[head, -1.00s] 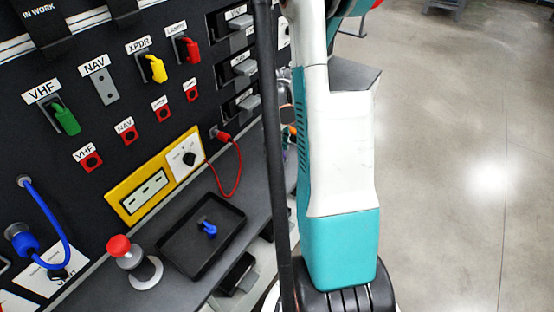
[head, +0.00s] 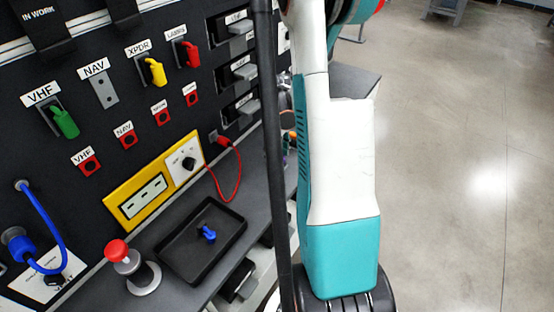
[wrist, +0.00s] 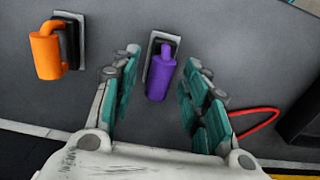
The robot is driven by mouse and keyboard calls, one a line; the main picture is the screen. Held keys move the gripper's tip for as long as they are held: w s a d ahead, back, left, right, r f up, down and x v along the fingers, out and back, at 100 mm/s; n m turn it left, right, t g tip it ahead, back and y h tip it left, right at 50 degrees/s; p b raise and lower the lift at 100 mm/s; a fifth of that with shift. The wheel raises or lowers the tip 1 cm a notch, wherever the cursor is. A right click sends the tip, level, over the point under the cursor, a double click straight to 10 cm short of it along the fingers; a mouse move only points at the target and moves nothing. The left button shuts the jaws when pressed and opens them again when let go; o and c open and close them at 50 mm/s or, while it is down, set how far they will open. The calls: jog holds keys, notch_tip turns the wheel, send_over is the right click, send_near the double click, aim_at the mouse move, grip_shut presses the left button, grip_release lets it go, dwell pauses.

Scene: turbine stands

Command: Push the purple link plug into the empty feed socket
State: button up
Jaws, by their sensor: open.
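The purple link plug (wrist: 160,76) shows in the wrist view, upright with its bent top in front of a grey plate (wrist: 153,45) with a black socket. I cannot tell how deep it sits in the socket. My gripper (wrist: 162,62) is open, its teal-padded fingers on either side of the plug. A gap shows between the plug and each finger. The gripper is not visible in the head view, where my arm hides that part of the panel.
An orange plug (wrist: 47,52) sits in a similar plate left of my gripper. A red cable (wrist: 258,125) loops to its right. In the head view, a black tray (head: 180,252) holds a blue piece (head: 207,233), beside a red-topped button (head: 117,250). Open floor lies at right.

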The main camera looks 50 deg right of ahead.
grip_shut()
jog(key=shift+r+p, duration=0.45)
jog(key=shift+r, duration=0.25)
jog(key=shift+r+p, duration=0.5)
jog(key=shift+r, duration=0.3)
